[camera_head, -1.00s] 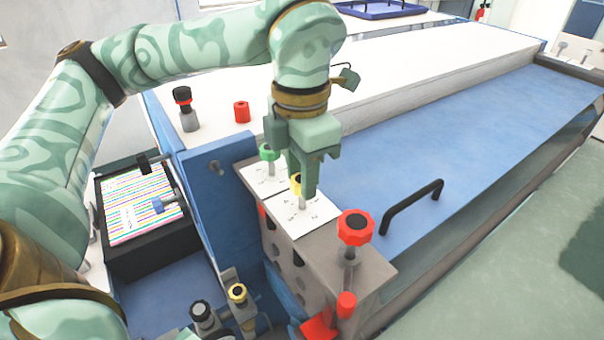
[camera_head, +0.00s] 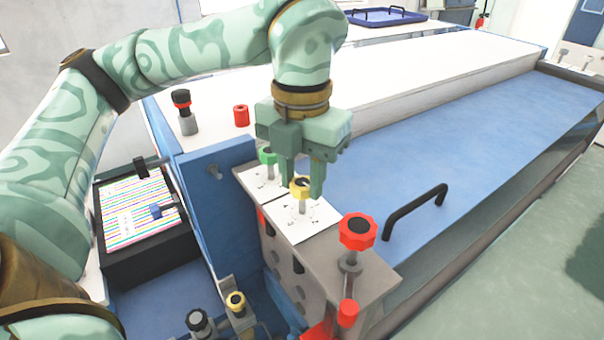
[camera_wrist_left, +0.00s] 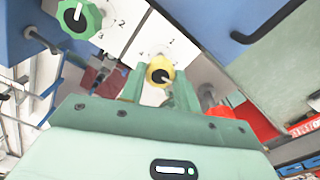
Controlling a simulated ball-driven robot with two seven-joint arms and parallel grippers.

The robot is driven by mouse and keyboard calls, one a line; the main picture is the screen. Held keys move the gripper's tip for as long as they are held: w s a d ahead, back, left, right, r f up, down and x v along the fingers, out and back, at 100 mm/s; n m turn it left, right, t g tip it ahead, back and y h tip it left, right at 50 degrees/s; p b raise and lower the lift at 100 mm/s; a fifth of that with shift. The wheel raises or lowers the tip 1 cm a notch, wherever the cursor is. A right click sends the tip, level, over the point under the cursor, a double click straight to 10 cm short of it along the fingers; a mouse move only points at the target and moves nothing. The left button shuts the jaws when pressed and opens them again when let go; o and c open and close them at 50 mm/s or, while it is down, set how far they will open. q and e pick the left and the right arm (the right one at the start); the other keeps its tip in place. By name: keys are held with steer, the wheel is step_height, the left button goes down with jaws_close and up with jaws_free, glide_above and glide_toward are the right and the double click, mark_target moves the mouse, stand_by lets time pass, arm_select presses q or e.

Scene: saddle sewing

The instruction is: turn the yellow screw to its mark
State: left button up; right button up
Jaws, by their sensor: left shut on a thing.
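The yellow screw (camera_head: 302,190) stands upright on a white marked plate (camera_head: 306,222) on the grey block. My left gripper (camera_head: 302,184) points down over it, with one finger on each side of its yellow head, shut on it. In the left wrist view the yellow screw (camera_wrist_left: 160,71) shows between the two fingers, with a dark centre and the printed figures 1 and 3 visible beside it. The gripper hides part of the head's rim. My right gripper is not in view.
A green screw (camera_head: 267,155) stands close behind on its own marked plate. A large red screw (camera_head: 357,231) stands in front, to the right. A black handle (camera_head: 413,212) rises from the blue surface.

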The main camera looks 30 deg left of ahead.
mark_target(301, 182)
arm_select(q)
steer(key=shift+r, duration=0.15)
steer(key=o, duration=1)
steer(key=shift+c, duration=0.2)
step_height(301, 182, up, 16)
steer(key=p, duration=0.3)
